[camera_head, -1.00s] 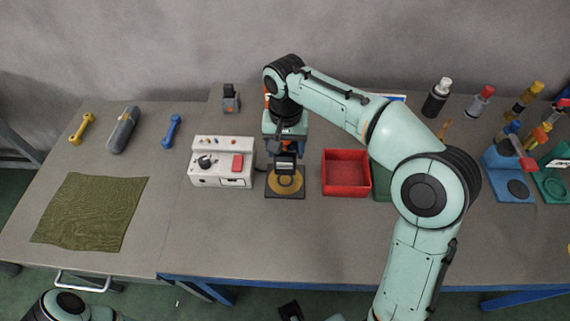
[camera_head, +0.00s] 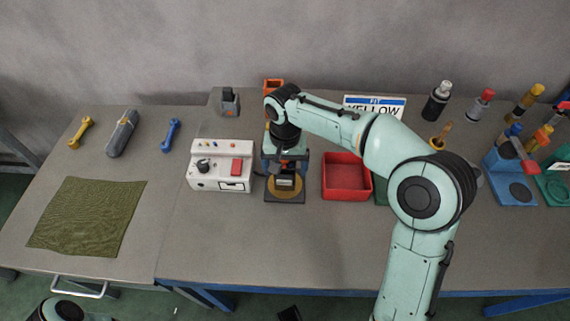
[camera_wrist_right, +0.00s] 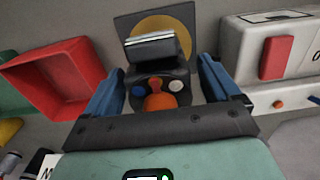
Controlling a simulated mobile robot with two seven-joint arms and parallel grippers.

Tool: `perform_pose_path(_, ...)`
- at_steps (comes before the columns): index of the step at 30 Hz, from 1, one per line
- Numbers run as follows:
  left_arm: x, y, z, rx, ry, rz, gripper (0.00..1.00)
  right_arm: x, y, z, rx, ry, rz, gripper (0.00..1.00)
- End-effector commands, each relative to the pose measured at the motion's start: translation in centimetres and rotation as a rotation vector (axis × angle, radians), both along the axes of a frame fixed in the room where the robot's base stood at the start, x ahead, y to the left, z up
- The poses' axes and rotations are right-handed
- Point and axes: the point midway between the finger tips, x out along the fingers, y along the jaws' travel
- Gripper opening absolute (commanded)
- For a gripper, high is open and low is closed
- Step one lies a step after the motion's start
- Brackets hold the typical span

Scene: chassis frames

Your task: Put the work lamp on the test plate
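The work lamp (camera_head: 285,182) is a small dark unit with a pale bar-shaped head. In the right wrist view the work lamp (camera_wrist_right: 158,65) shows coloured buttons and an orange dome. It is over the test plate (camera_head: 270,197), a black square with a yellow disc, and seems to rest on it; its base contact is hidden. The plate shows behind it in the wrist view (camera_wrist_right: 127,24). My right gripper (camera_head: 286,165) is around the lamp, its blue fingers (camera_wrist_right: 160,85) on either side with narrow gaps; it looks open. My left gripper is out of view.
A white control box (camera_head: 222,180) stands close left of the plate, and a red tray (camera_head: 346,195) close right. An orange bin (camera_head: 273,84) and a sign (camera_head: 375,103) are behind. The table's front strip is clear.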

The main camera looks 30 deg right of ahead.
Motion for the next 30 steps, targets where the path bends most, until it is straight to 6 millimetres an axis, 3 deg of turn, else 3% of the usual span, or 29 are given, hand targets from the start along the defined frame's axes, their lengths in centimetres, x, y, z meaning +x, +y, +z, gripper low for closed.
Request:
perform_pose_path(11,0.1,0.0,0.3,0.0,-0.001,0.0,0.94,0.0,0.0,0.7,-0.001,-0.001,-0.001,0.9)
perform_pose_path(24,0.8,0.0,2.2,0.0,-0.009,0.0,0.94,0.1,0.0,9.4,0.0,-0.004,0.0,0.9)
perform_pose_path(30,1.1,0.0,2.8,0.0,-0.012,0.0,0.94,0.1,0.0,11.9,0.0,-0.001,0.0,0.9)
